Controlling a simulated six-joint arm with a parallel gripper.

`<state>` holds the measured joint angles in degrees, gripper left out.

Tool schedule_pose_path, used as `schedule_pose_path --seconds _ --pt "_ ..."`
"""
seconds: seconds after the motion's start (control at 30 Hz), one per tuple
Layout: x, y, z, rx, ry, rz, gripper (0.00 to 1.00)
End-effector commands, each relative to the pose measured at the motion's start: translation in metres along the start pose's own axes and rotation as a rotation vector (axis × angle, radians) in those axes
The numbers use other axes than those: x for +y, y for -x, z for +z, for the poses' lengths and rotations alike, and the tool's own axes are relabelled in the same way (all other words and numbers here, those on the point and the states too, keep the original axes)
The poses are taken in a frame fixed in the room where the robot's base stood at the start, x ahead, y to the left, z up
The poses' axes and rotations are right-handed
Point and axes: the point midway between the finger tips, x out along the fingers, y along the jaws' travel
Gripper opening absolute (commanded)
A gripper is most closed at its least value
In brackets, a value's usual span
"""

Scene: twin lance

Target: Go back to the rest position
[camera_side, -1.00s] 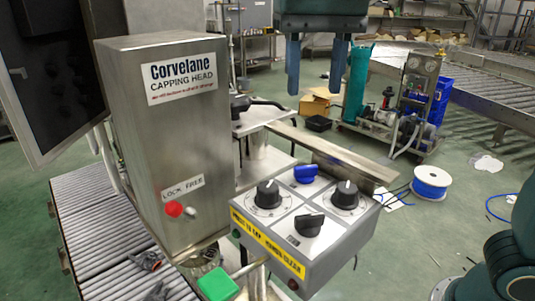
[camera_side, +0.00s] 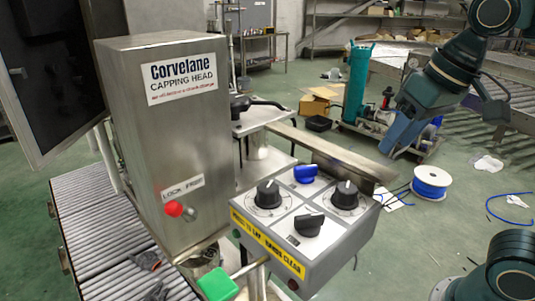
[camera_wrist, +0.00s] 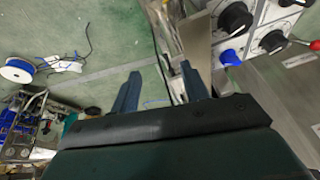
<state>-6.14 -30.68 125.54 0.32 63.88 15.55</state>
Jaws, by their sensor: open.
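My gripper (camera_side: 389,150) hangs in the air to the right of the control box (camera_side: 275,262), its fingers pointing down and to the left. In the wrist view its two fingers (camera_wrist: 160,88) stand apart with nothing between them. The control box carries a blue knob (camera_side: 305,174) and three black knobs, among them the front one (camera_side: 309,225). The steel capping head (camera_side: 160,120) stands at left with a red knob (camera_side: 174,208) under its lock label. A green paddle (camera_side: 218,285) is at the bottom front. My gripper touches none of these.
A roller conveyor (camera_side: 100,225) runs beneath the capping head at left. A steel rail (camera_side: 330,155) lies behind the control box. A blue-and-white spool (camera_side: 431,182) and loose cable sit on the green floor (camera_side: 440,235) at right. A pump cart stands behind my gripper.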

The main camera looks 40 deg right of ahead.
Motion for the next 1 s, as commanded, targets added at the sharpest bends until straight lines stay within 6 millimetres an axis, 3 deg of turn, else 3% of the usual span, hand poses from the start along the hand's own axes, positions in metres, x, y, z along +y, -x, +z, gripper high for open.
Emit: schedule_pose_path --seconds 0.2,0.4,1.0 --pt "0.022 -0.021 0.033 0.073 0.092 0.01 0.45" --pt "0.033 -0.036 0.053 0.113 0.157 0.021 0.45" --pt "0.036 -0.041 0.059 0.125 0.179 0.026 0.45"
